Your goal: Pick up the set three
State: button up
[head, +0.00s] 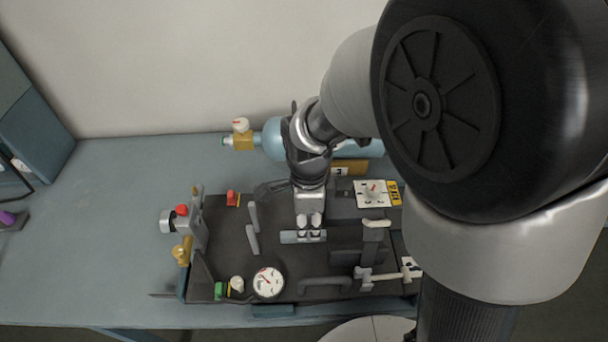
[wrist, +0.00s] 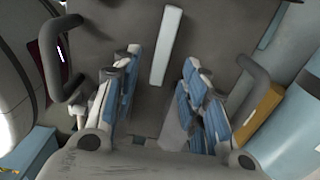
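A dark board (head: 215,245) with handles, valves and a round white gauge (head: 268,282) lies on the blue-grey table. I take it to be part of a breathing set; I cannot tell if it is set three. A small white label with a dark mark (head: 340,171) sits on a yellow-brown block behind it, too small to read surely. My gripper (head: 309,222) is over the middle of the board, pointing down. In the wrist view my gripper (wrist: 160,85) is open, its blue-padded fingers apart, with a pale bar (wrist: 165,45) on the board showing between them. I cannot tell contact.
A light-blue cylinder (head: 272,139) lies behind the board, partly hidden by my arm. Dark handles stand at the left (wrist: 60,60) and right (wrist: 247,85) in the wrist view. The table (head: 95,230) is largely clear at left. A blue box (head: 35,130) stands far left.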

aim_at(309, 233)
jog(key=shift+w+d+f+b, duration=0.1)
jog(key=shift+f+b, duration=0.65)
jog(key=shift+f, duration=0.85)
jog(key=shift+w+d+f+b, duration=0.1)
jog(key=shift+f+b, duration=0.6)
jog(key=shift+f, duration=0.85)
jog(key=shift+s+r, duration=0.1)
grip_shut()
